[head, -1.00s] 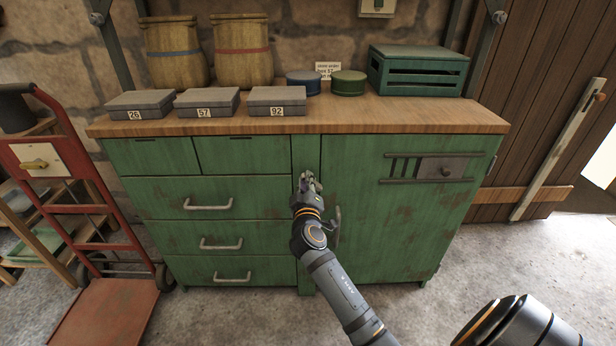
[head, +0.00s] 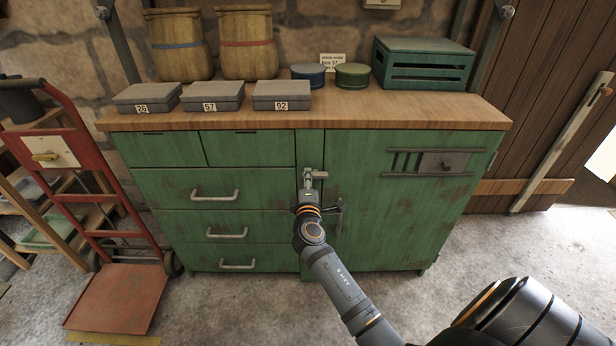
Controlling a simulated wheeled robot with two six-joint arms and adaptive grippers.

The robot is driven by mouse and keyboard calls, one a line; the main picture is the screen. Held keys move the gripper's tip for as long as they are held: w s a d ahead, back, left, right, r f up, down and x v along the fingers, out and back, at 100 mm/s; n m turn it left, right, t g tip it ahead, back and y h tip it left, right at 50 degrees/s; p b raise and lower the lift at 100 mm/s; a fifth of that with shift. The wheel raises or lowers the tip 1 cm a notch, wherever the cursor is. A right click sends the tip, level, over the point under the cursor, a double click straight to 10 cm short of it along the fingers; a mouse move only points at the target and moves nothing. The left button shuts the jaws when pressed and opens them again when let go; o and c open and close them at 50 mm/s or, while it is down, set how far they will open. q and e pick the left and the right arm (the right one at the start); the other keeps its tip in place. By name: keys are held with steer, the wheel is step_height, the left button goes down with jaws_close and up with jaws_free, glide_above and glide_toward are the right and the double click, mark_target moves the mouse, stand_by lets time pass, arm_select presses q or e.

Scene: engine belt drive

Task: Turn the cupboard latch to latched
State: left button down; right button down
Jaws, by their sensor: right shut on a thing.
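The cupboard is the green door (head: 395,230) on the right half of the green workbench cabinet. The small light-metal cupboard latch (head: 318,174) is on the narrow upright post at the door's left edge. Its visible part lies roughly level, with an end pointing right toward the door. My right gripper (head: 312,181) is at the latch, shut on it, and hides its lower part. My left gripper is not in view.
A dark door handle (head: 338,216) is just right of my right wrist. A barred plate with a knob (head: 441,164) is on the door's upper right. Drawers with pale handles (head: 214,196) are to the left. A red hand truck (head: 112,298) stands at far left.

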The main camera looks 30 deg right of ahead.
steer(key=shift+f, duration=0.15)
stand_by(0.4)
steer(key=c, duration=1.3)
jaws_free()
steer(key=v, duration=0.7)
steer(key=shift+s, duration=0.3)
steer(key=shift+a, duration=0.1)
